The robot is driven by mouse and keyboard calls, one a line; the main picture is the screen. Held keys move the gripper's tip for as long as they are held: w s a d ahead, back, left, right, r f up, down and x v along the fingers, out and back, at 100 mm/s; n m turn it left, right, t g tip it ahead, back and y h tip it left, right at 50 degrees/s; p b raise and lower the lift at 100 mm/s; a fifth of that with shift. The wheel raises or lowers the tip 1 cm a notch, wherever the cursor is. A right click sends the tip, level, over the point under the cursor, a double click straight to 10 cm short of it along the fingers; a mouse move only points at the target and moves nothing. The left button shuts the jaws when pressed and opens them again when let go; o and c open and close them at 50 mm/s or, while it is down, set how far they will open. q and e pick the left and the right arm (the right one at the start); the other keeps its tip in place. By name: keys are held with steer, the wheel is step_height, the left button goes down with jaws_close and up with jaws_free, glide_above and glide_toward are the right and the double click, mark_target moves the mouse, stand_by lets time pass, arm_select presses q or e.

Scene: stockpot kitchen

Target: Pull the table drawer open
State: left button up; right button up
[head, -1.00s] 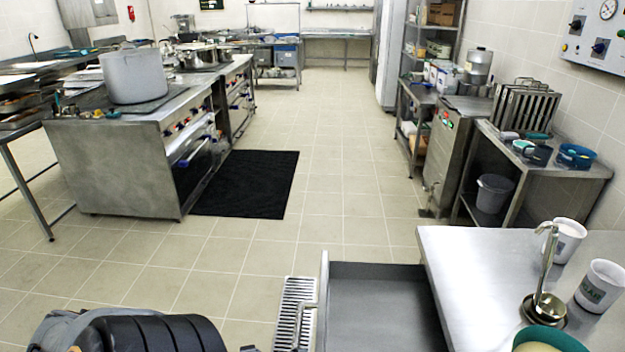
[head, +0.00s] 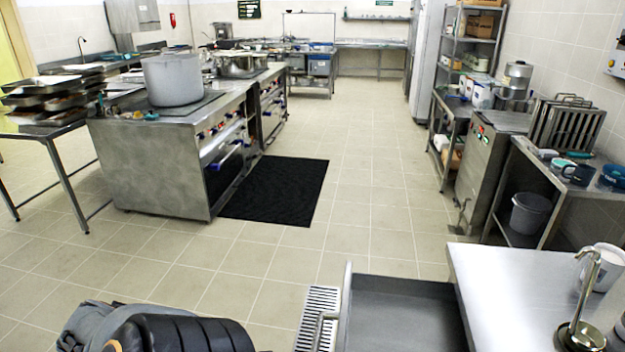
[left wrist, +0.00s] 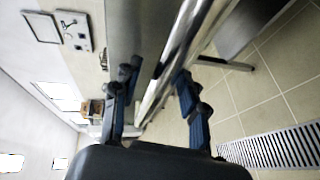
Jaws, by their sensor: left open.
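The table drawer (head: 408,312) is a grey metal tray. It stands pulled out to the left from under the steel table (head: 505,285), and its inside looks empty. In the left wrist view, my left gripper (left wrist: 157,76) is open, with one dark blue finger on each side of a shiny metal bar, probably the handle. I cannot tell whether either finger touches it. The left fingertips are hidden in the head view. My right gripper is out of view.
A floor drain grate (head: 317,318) lies beside the drawer front. A ladle in a holder (head: 580,335) and a white cup (head: 605,262) stand on the table. A stove with a large pot (head: 172,80) stands left, beyond a black mat (head: 275,190). The tiled floor between is clear.

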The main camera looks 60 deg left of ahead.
arm_select(q)
steer(key=v, duration=1.1)
steer(key=shift+s, duration=0.35)
steer(key=shift+a+r, duration=0.1)
steer(key=shift+a, duration=0.05)
